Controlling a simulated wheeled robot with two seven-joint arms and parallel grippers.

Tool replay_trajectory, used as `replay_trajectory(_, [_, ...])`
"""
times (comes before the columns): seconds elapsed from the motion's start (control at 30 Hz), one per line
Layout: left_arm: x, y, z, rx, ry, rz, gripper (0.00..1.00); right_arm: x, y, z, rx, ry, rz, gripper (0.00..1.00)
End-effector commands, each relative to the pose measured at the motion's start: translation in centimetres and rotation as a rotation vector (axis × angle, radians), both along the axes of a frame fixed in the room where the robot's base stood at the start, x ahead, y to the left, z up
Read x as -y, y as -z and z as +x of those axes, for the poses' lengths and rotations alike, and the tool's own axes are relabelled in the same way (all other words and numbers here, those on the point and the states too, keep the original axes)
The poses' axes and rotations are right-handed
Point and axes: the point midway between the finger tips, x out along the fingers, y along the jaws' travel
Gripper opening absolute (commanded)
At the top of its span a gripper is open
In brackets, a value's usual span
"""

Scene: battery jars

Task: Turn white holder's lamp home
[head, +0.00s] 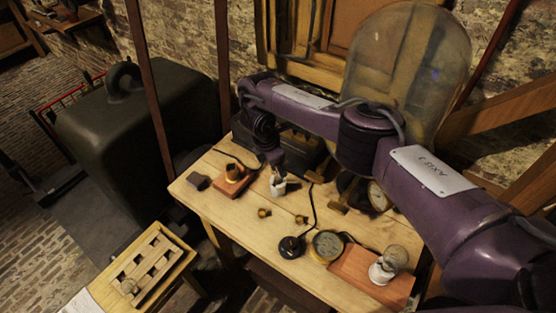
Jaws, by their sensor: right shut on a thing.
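A white holder (378,274) stands on a reddish-brown wooden board at the front right of the table. A clear round glass lamp (396,256) sits in its top; I cannot tell how far it is screwed in. My right gripper (277,179) reaches down at the back middle of the table, well to the left of this lamp. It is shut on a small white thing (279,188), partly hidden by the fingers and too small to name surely. My left gripper is not in view.
A brown block with a brass socket (232,173) lies left of my right gripper. Small brass pieces (264,213), a black round base (291,247) and a round dial (327,245) are on the table. A large glass dome (408,55) stands behind.

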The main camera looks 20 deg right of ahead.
Motion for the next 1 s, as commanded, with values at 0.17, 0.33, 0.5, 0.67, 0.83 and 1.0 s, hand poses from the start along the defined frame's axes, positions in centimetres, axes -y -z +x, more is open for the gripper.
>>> replay_trajectory(0.17, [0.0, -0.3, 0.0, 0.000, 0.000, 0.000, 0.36, 0.0, 0.0, 0.0, 0.000, 0.070, 0.000, 0.13])
replay_trajectory(0.33, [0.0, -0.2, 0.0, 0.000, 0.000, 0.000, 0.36, 0.0, 0.0, 0.0, 0.000, 0.070, 0.000, 0.13])
replay_trajectory(0.5, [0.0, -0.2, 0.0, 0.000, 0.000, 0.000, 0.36, 0.0, 0.0, 0.0, 0.000, 0.068, 0.001, 0.62])
replay_trajectory(0.67, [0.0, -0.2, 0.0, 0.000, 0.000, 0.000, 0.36, 0.0, 0.0, 0.0, 0.000, 0.067, 0.000, 0.66])
replay_trajectory(0.83, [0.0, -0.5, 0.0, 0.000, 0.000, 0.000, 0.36, 0.0, -0.2, 0.0, 0.000, 0.067, 0.000, 0.66])
replay_trajectory(1.0, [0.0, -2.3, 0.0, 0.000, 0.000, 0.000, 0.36, -0.5, -2.2, 0.0, 0.002, 0.066, 0.000, 0.66])
